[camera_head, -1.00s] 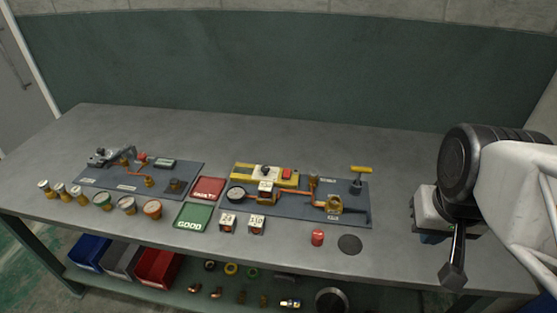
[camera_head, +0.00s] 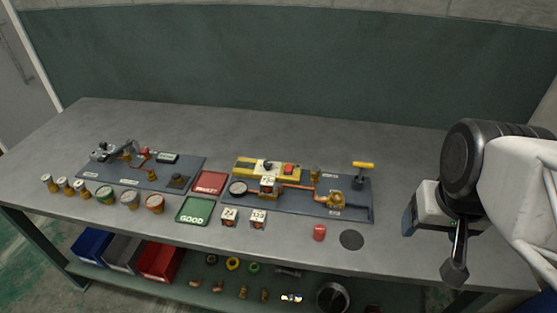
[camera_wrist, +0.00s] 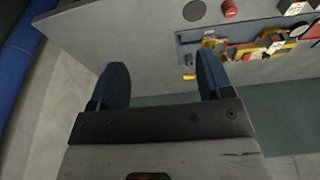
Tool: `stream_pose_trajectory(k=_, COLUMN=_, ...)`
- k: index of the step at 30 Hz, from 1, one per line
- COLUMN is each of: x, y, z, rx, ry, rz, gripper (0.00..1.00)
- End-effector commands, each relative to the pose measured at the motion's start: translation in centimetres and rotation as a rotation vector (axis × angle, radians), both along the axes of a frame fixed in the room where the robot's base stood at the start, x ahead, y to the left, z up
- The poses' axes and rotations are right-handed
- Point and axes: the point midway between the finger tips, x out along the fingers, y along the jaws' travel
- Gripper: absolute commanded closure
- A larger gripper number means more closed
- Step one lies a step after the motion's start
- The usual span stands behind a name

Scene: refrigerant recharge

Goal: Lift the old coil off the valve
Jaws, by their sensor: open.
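The old coil (camera_head: 269,187) is a small box with a pale label, seated on the valve in the orange pipe line of the right board (camera_head: 345,211). The valve beneath it is mostly hidden. In the wrist view, the coil (camera_wrist: 275,45) shows at upper right. Two similar loose coils, one on the left (camera_head: 229,217) and one on the right (camera_head: 258,219), stand on the table in front of the board. My gripper (camera_wrist: 163,80) is open and empty, well right of the board in the head view, with its two blue fingers apart.
A red FAULTY tray (camera_head: 209,183) and a green GOOD tray (camera_head: 195,210) lie left of the board. A yellow unit (camera_head: 250,168) stands behind the coil, and a gauge (camera_head: 238,188) sits beside it. A yellow T-handle (camera_head: 363,165) rises at right. The table's back is clear.

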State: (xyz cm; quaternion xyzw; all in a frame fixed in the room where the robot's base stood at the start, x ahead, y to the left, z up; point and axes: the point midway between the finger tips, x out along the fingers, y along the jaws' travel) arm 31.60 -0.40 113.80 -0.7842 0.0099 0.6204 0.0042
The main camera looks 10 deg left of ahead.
Motion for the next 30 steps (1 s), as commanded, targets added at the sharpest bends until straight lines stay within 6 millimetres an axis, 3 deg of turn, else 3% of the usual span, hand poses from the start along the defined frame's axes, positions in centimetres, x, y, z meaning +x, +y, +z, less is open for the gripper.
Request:
stream_pose_trajectory(k=14, x=1.1, y=0.5, z=0.1, rx=-0.007, ry=0.007, rz=0.048, gripper=0.28)
stream_pose_trajectory(k=20, x=4.1, y=2.1, z=0.1, rx=-0.025, ry=0.03, rz=0.176, gripper=0.28)
stream_pose_trajectory(k=30, x=11.3, y=7.3, z=-0.8, rx=-0.069, ry=0.075, rz=0.509, gripper=0.28)
